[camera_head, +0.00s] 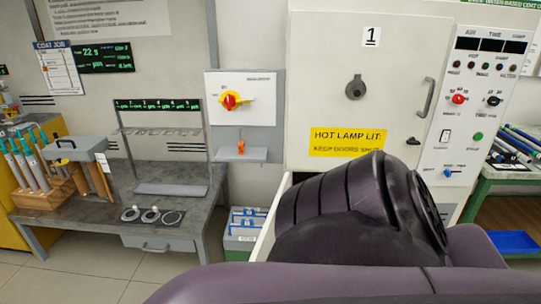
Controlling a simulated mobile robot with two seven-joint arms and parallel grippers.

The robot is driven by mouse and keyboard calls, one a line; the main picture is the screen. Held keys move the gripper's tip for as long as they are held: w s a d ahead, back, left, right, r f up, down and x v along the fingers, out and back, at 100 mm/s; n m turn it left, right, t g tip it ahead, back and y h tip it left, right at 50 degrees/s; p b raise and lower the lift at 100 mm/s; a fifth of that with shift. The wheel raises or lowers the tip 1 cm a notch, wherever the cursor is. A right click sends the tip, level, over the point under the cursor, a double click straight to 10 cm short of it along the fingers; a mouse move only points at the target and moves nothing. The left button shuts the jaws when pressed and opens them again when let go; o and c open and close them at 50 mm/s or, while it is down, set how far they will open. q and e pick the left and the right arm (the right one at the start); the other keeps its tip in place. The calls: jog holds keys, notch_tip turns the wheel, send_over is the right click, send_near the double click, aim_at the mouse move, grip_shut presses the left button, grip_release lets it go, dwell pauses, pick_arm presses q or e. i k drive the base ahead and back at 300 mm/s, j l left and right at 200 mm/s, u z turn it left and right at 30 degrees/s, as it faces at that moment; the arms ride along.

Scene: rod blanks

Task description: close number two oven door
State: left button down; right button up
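A white oven cabinet stands right of centre, with a door marked 1 (371,80) that looks shut. This door has a grey handle (425,97) on its right side, a round dark knob (356,87) and a yellow hot lamp sign (347,142). No door marked 2 can be made out; the area below door 1 is mostly hidden by my dark purple arm. A pale slanted panel edge (272,218) shows left of my arm, and I cannot tell whether it is part of a lower door. Neither gripper is in view.
A control panel (483,100) stands right of the door. A grey bench (165,205) with a rack and rings is at left, with a wooden tool block (50,195) on it. A bin with blue items (245,225) sits on the floor. Floor at lower left is clear.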

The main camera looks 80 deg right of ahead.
aim_at(266, 241)
jog(key=i+z, duration=0.2)
jog(key=z, duration=0.3)
jog(key=i+z, duration=0.15)
jog(key=z, duration=0.3)
jog(key=i+j+z, duration=0.15)
jog(key=z, duration=0.35)
jog(key=i+j+z, duration=0.15)
jog(key=z, duration=0.35)
jog(key=j+z, duration=0.3)
jog(key=z, duration=0.15)
jog(key=i+j+z, duration=0.1)
jog(key=z, duration=0.25)
jog(key=i+j+z, duration=0.1)
jog(key=j+z, duration=0.25)
jog(key=i+j+z, duration=0.1)
jog(key=z, duration=0.25)
jog(key=j+z, duration=0.15)
jog(key=j, duration=0.15)
jog(key=k+j+z, duration=0.2)
jog(key=j, duration=0.15)
jog(key=k, duration=0.3)
jog(key=k+j+z, duration=0.1)
jog(key=j, duration=0.3)
jog(key=k+j, duration=0.15)
jog(key=j, duration=0.25)
jog(key=k+j+z, duration=0.15)
jog(key=j, duration=0.2)
jog(key=i, duration=0.05)
